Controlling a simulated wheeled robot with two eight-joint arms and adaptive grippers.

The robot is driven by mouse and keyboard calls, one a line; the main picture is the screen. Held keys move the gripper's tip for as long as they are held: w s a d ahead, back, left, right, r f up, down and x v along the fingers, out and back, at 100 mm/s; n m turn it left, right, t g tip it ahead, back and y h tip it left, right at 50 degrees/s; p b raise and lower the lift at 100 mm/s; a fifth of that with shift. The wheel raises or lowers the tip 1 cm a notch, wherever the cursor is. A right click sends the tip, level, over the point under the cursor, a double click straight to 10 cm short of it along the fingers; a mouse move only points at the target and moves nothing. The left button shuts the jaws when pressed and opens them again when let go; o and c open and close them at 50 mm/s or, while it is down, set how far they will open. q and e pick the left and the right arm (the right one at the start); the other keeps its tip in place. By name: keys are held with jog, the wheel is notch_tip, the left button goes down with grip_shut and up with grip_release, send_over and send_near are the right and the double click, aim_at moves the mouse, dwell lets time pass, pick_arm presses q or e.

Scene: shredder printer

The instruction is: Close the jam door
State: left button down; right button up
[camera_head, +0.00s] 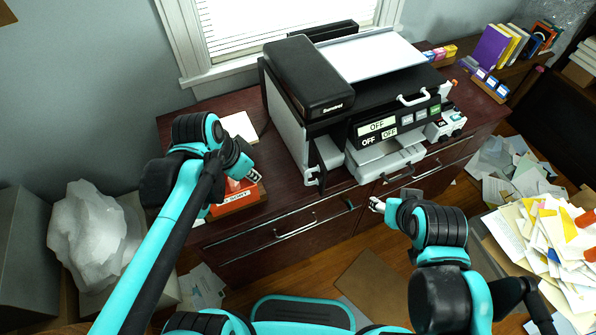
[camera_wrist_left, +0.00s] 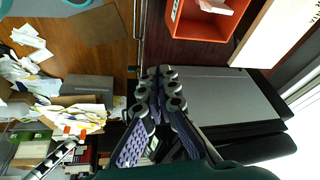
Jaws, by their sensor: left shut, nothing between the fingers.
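The printer (camera_head: 370,100) stands on the dark wooden cabinet. At its front left corner a narrow white and black panel (camera_head: 324,160) stands out from the body, leaving a dark gap; it looks like the jam door, ajar. My left gripper (camera_head: 254,183) is shut and empty, left of the printer and apart from it, beside the red tray. In the left wrist view its closed fingers (camera_wrist_left: 160,88) are in front of the printer's grey side (camera_wrist_left: 225,95). My right gripper (camera_head: 377,204) is low in front of the cabinet drawers, below the printer; its fingers are too small to judge.
A red tray (camera_head: 236,200) sits at the cabinet's front left, with a paper pad (camera_head: 238,127) behind it. A small white device (camera_head: 446,126) stands right of the printer. Papers fill a bin (camera_head: 560,250) at the right. Bare cabinet top lies between tray and printer.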

aim_at(310, 170)
pick_arm(q)
jog(key=w+d+f+m+g+h+b, duration=0.2)
jog(key=w+d+f+m+b, duration=0.2)
jog(key=d+f, duration=0.5)
jog(key=w+m, duration=0.2)
jog(key=m, duration=0.1)
jog(key=shift+w+d+m+g, duration=0.2)
jog(key=shift+d+m+g, duration=0.1)
jog(key=shift+d, duration=0.05)
jog(key=shift+r, duration=0.1)
